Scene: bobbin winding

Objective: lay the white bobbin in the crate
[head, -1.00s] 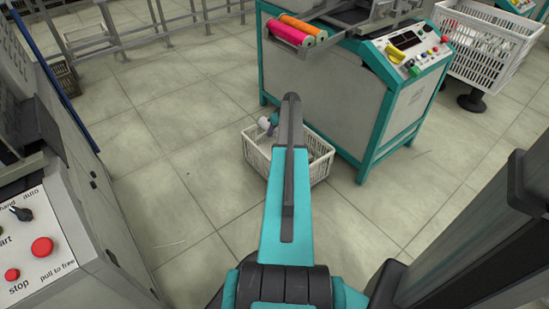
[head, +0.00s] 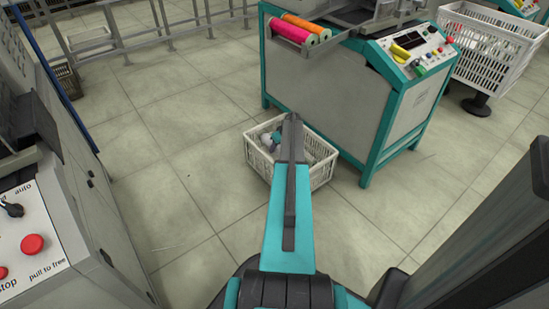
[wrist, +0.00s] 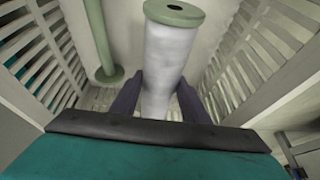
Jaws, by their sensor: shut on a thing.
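The white bobbin (wrist: 172,55), with pale green end flanges, is gripped between the two dark fingers of my gripper (wrist: 158,96) in the wrist view. The white slatted crate (head: 257,162) stands on the floor in front of the teal-framed machine in the head view; its slatted walls (wrist: 262,60) rise on both sides of the bobbin in the wrist view. My gripper is over or within the crate opening, largely hidden by my arm in the head view. Whether the bobbin touches the crate floor cannot be told.
Another green-flanged bobbin (wrist: 98,35) lies in the crate, left of the held one. The machine (head: 335,110) stands behind and right of the crate, carrying pink and orange bobbins (head: 290,33). A control cabinet (head: 40,240) is at left. Open floor lies between.

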